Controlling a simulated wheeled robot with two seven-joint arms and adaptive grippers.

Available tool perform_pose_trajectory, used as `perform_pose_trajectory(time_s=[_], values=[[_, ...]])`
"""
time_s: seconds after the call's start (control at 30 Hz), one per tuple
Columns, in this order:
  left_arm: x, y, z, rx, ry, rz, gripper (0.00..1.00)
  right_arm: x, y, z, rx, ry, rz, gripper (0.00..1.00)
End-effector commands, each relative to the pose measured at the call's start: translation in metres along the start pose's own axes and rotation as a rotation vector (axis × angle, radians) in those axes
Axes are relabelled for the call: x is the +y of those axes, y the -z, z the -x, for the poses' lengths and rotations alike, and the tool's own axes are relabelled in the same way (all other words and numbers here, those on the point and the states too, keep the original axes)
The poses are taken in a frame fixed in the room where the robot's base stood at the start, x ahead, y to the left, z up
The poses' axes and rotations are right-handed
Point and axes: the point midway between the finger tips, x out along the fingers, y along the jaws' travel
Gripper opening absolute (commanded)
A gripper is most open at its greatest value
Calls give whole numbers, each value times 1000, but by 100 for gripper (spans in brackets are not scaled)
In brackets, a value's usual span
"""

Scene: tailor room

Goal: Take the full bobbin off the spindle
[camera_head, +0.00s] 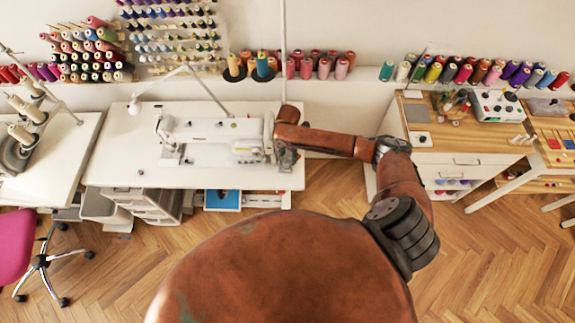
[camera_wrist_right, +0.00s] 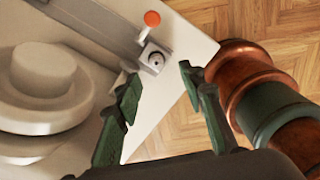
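The white sewing machine (camera_head: 215,140) stands on a white table. My right arm reaches to its right end, where my right gripper (camera_head: 286,156) is small and partly hidden. In the right wrist view my right gripper (camera_wrist_right: 158,75) is open, with its two dark green fingers apart and nothing between the tips. Just beyond them is a small grey block with a round dark-ringed part (camera_wrist_right: 154,61), at the bobbin winder. I cannot tell if this is the full bobbin or the bare spindle. My left gripper is not in view.
In the wrist view an orange-red knob (camera_wrist_right: 152,18) on a lever stands beside the block. A large white handwheel (camera_wrist_right: 42,88) is at the left. The table corner ends close by, over wooden floor. A wooden-topped cabinet (camera_head: 455,137) stands at the right.

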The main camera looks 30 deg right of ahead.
Motion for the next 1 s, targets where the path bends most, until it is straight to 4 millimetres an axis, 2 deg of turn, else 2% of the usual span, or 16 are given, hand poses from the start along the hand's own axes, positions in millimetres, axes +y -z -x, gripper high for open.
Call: perform_pose_trajectory(time_s=[0.5,0.8,1.0], values=[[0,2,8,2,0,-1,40,4,2,-64,1,0,-3,37],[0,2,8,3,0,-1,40,5,1,-69,1,-2,-2,37],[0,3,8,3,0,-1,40,5,1,-69,1,-2,-3,24]])
